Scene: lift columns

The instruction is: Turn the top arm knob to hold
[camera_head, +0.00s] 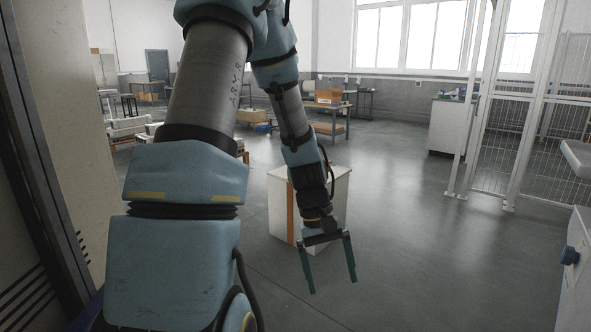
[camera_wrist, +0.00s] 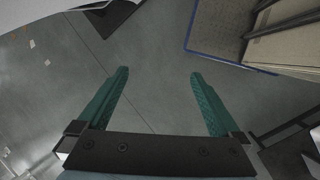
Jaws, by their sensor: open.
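Only part of this column shows, and I cannot tell whether the knob is the top arm knob. My gripper (camera_head: 333,287) hangs open and empty over the floor near the middle, well to the left of the knob. In the wrist view its two green fingers (camera_wrist: 156,80) are spread apart with only floor between them. No knob shows clearly in the wrist view.
A white box (camera_head: 341,196) with an orange stripe stands on the floor behind my gripper. A mesh fence (camera_head: 503,160) stands at the right back. A beige cabinet (camera_head: 65,120) is close on the left. The floor (camera_head: 420,260) between gripper and column is clear.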

